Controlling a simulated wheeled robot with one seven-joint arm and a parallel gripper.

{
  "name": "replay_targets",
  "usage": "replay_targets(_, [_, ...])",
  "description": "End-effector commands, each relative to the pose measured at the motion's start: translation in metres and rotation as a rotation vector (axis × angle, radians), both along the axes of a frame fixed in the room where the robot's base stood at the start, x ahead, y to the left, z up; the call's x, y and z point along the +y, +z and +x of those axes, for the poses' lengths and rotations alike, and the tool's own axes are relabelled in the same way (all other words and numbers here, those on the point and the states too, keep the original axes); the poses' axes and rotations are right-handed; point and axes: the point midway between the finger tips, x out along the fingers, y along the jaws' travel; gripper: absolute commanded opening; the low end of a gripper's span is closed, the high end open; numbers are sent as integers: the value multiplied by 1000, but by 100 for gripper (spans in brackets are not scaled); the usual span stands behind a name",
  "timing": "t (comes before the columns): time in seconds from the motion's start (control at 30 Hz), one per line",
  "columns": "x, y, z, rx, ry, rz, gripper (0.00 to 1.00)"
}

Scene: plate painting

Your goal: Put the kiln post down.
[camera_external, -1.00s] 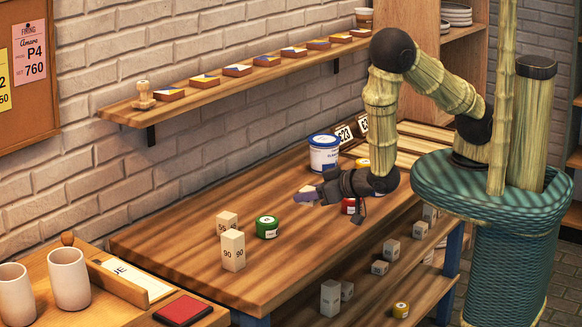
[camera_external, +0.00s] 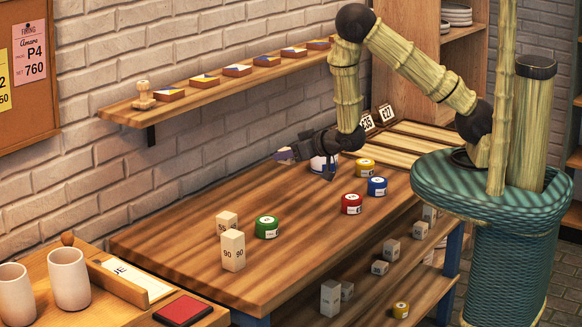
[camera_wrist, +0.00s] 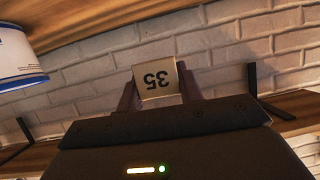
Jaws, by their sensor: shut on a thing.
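My gripper (camera_external: 286,155) is shut on a small pale kiln post (camera_wrist: 158,88) marked 35, which looks upside down in the wrist view between the two dark fingers (camera_wrist: 158,98). In the external view my gripper is raised over the back of the wooden workbench (camera_external: 190,250), near the brick wall and left of the white-and-blue tub. The held post is too small to make out there. Two pale posts stand on the bench at the front left: a tall one marked 90 (camera_external: 233,252) and a shorter one (camera_external: 227,218) just behind it.
A green pot (camera_external: 267,228) stands right of the posts. Red (camera_external: 351,204), blue (camera_external: 377,187) and yellow (camera_external: 365,168) pots stand farther right. The white-and-blue tub (camera_wrist: 15,60) is partly hidden by my arm externally. A wall shelf (camera_external: 215,88) holds tiles. The bench middle is clear.

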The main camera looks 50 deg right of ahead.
Motion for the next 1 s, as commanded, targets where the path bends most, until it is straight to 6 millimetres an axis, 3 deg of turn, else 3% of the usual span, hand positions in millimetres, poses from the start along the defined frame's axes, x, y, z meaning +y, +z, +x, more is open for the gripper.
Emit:
replay_targets(0.03, [-17, 2, 8, -4, -12, 0, 12])
replay_targets(0.3, [-92, 11, 34, -10, -30, -8, 12])
replay_targets(0.6, [-178, 19, 42, -17, -47, -26, 12])
replay_targets(0.77, [-200, 21, 41, -16, -47, -32, 12])
replay_targets(1.0, [-203, 22, 40, -16, -45, -34, 12])
